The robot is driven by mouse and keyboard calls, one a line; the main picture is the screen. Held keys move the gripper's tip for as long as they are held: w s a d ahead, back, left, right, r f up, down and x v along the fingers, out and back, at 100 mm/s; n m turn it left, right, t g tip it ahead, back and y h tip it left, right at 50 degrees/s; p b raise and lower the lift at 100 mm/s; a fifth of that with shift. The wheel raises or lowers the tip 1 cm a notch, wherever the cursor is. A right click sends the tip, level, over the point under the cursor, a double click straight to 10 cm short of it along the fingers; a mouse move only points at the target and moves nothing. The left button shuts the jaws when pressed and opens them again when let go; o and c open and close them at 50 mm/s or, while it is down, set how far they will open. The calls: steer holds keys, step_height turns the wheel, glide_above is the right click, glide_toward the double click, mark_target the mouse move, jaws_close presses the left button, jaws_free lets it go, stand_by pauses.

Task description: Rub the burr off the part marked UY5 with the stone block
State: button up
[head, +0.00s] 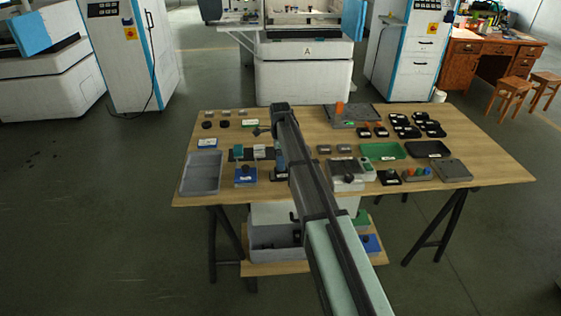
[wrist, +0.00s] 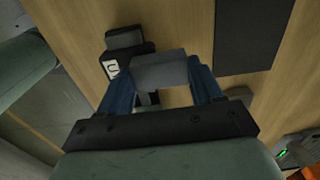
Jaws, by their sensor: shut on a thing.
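My gripper (wrist: 162,78) has its two blue fingers shut on a plain grey block, which looks like the stone block (wrist: 158,70). Beyond the block in the wrist view is a black holder (wrist: 141,50) with a white label (wrist: 111,68), on which only a "U" can be read. A grey part (wrist: 124,38) sits at the holder's far end. The held block overlaps the holder in this view; I cannot tell whether they touch. No burr can be made out. In the head view my gripper (head: 281,158) is low over the middle of the table, mostly hidden by my arm.
The wooden table (head: 480,140) carries a grey bin (head: 202,173) at left, a green tray (head: 383,151) and a dark tray (head: 428,149) at right. A grey device (head: 347,184) stands right of my gripper. A dark mat (wrist: 252,35) lies right of the block.

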steer(key=shift+w, duration=0.6)
steer(key=shift+s, duration=2.2)
steer(key=shift+w+d, duration=0.5)
steer(key=shift+w, duration=1.7)
steer(key=shift+s, duration=2.15)
steer(key=r, duration=0.2)
steer(key=shift+w+r, duration=0.2)
steer(key=shift+r, duration=2.9)
